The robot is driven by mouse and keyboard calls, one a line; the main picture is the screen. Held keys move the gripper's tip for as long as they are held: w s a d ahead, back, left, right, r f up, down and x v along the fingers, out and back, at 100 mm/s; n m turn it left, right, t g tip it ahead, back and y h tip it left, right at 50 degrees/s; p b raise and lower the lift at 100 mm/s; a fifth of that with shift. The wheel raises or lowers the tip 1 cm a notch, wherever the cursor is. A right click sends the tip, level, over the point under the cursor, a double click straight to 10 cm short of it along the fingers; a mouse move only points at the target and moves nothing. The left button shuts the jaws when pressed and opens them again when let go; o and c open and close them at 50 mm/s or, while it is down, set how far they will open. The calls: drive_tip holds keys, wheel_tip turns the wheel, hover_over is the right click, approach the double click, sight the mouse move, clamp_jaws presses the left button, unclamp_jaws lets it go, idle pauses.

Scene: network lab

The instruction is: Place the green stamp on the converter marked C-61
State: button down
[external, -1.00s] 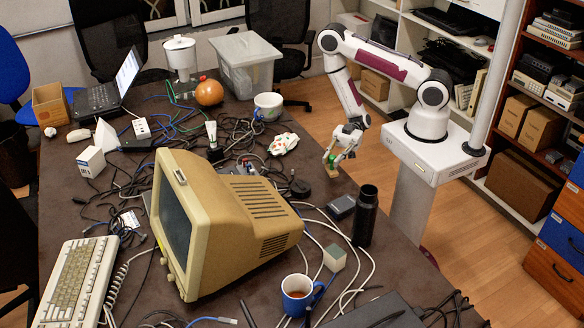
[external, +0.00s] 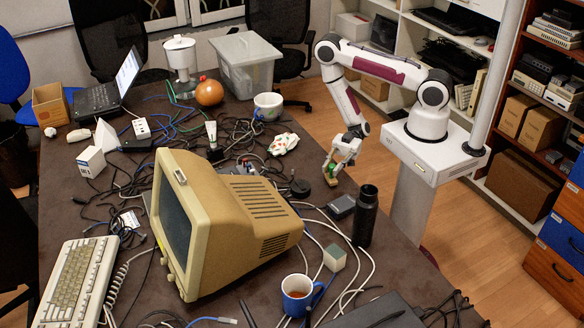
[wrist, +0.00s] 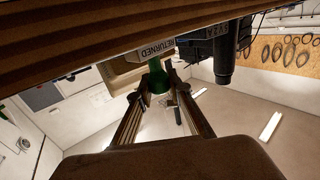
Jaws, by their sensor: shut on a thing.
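The green stamp (external: 334,169) is held in my gripper (external: 338,166), at the table's right edge in the external view. In the wrist view my gripper's fingers (wrist: 160,96) are closed on the green handle (wrist: 158,80). Its wooden base bears a label reading RETURNED (wrist: 184,47). A small dark box (external: 341,207) lies on the table just below my gripper in the picture, beside a black bottle (external: 366,216). A dark box with small white marks (wrist: 205,40) shows in the wrist view. I cannot read C-61 on anything.
A beige monitor (external: 225,215) stands left of my gripper. The black bottle stands upright close by and also shows in the wrist view (wrist: 225,62). Loose cables (external: 320,225) and a round black piece (external: 300,188) lie near. A blue mug (external: 297,294) stands at the front.

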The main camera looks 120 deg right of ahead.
drive_tip(key=shift+f, duration=0.15)
drive_tip(key=c, duration=1.8)
unclamp_jaws()
drive_tip(key=shift+c, duration=0.2)
drive_tip(key=shift+s+d, duration=0.15)
drive_tip(key=shift+v, duration=3.7)
drive_tip(key=shift+s, duration=0.1)
drive_tip(key=shift+o, duration=0.6)
